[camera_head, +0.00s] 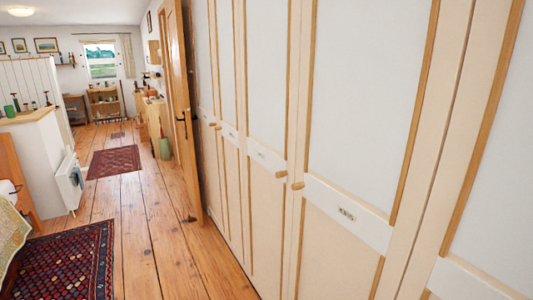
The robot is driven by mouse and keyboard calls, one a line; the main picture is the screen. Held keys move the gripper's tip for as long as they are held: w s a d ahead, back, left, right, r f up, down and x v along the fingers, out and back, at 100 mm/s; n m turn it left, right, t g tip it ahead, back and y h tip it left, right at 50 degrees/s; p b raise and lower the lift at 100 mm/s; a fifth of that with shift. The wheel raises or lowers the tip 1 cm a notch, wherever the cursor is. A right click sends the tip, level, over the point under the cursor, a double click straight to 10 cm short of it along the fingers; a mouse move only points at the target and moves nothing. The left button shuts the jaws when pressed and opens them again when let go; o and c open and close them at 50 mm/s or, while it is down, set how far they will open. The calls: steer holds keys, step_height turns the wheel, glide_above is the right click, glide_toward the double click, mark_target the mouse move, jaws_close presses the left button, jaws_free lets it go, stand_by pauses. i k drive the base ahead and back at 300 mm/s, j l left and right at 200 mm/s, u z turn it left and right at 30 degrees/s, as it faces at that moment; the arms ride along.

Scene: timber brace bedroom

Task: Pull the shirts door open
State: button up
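A row of tall cream wardrobe doors with timber strips runs along the right side. The nearest full door (366,110) carries a small label (346,213) on its white middle rail; the lettering is too small to read surely. A round wooden knob (298,186) sits at that door's left edge. The door to its left (266,75) has its own label (262,155) and a knob (282,174) close to the first. Both doors look closed. I cannot tell which door is the shirts door. My gripper is not in view.
A timber room door (178,95) with a dark handle stands open beyond the wardrobe. Plank floor (150,240) runs clear along the wardrobe. A patterned rug (65,265), a white heater (70,182) and a bed corner (10,235) lie left; another rug (114,161) lies farther off.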

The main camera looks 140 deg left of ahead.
mark_target(270, 36)
steer(key=u, duration=3.8)
